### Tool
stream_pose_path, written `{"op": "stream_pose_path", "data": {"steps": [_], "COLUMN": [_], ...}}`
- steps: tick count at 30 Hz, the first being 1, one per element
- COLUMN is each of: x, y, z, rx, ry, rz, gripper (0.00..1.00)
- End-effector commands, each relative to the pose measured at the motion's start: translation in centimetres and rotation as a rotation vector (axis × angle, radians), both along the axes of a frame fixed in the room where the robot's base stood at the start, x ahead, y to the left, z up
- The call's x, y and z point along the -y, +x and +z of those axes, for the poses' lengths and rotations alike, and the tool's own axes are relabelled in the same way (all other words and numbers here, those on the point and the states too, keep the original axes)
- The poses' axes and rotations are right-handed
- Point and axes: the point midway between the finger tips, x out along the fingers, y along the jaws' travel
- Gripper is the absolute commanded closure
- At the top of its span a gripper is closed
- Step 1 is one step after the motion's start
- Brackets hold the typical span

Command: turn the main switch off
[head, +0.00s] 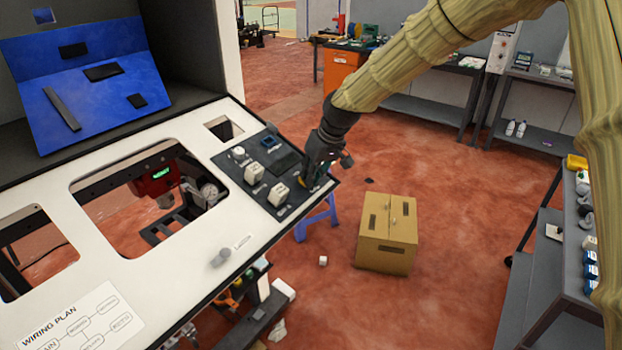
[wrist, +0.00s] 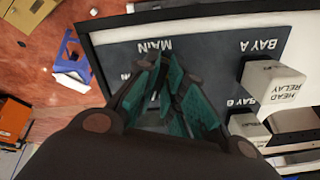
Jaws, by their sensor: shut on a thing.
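The dark switch panel (head: 291,172) lies at the right end of the white console in the head view. It also shows in the wrist view (wrist: 210,65). My gripper (head: 308,181) is at the panel's right side. In the wrist view my gripper's teal fingers (wrist: 163,98) are shut just beside the printed MAIN label (wrist: 154,47). They close on the main switch, which is mostly hidden between them, so its position cannot be read.
White relay blocks stand close by on the panel, among them HEAD RELAY (wrist: 272,83) at BAY A. The white console (head: 190,255) has cut-outs with a gauge (head: 209,191). A cardboard box (head: 387,235) and a blue stool (head: 318,217) stand on the red floor.

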Motion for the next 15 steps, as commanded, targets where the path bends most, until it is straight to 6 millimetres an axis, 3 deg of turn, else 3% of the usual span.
{"op": "stream_pose_path", "data": {"steps": [15], "x": [0.27], "y": [0.14], "z": [-0.18], "rx": [0.104], "ry": [-0.077], "rz": [0.324], "gripper": [1.00]}}
